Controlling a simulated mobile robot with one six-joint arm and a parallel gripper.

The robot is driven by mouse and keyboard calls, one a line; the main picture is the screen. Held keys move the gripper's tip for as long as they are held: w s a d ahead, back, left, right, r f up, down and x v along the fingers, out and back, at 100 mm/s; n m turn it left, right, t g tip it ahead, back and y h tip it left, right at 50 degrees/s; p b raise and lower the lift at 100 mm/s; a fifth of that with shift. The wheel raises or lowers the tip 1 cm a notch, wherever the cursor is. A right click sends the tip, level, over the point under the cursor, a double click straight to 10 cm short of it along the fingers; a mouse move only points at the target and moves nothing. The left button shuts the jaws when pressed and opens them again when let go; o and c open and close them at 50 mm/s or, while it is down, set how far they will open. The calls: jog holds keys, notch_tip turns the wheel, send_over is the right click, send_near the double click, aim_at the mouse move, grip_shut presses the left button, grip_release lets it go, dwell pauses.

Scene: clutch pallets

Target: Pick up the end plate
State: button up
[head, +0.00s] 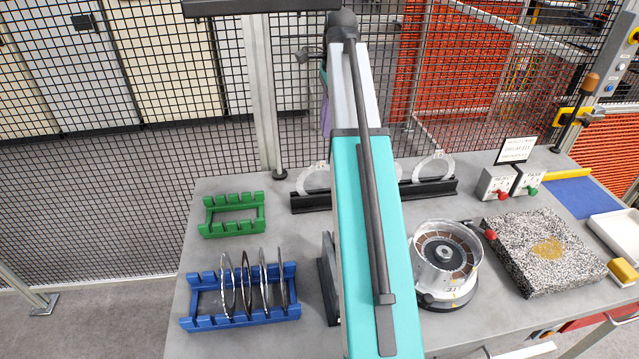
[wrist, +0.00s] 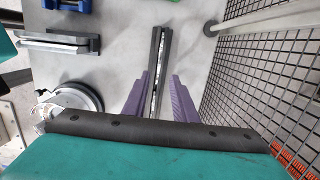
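I cannot tell for sure which plate is the end plate; my arm hides the middle of the rack. In the wrist view the black rack (wrist: 163,45) runs away from me, with a thin pale edge in its slot. My gripper (wrist: 159,76) has two purple fingers, spread apart on either side of the rack line. It is open, and I see nothing gripped.
A blue rack (head: 205,322) with several thin discs stands front left, behind it an empty green rack (head: 232,224). A clear drum (head: 445,262) and a speckled block (head: 545,250) are right. A mesh fence (wrist: 255,75) stands close behind the table.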

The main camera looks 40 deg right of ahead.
notch_tip(320, 180, down, 3)
send_over(321, 163)
jog(key=shift+d+f+p, duration=0.15)
jog(key=shift+f, duration=1.15)
jog(key=shift+d+f+p, duration=0.15)
jog(key=shift+f, duration=1.1)
jog(key=shift+w+a+f+p, duration=0.15)
jog(key=shift+f+p, duration=0.45)
jog(key=shift+f, duration=0.7)
jog(key=shift+s+a+f+p, duration=0.15)
jog(key=shift+f+p, duration=0.45)
jog(key=shift+f, duration=0.7)
jog(key=shift+w, duration=0.1)
grip_shut()
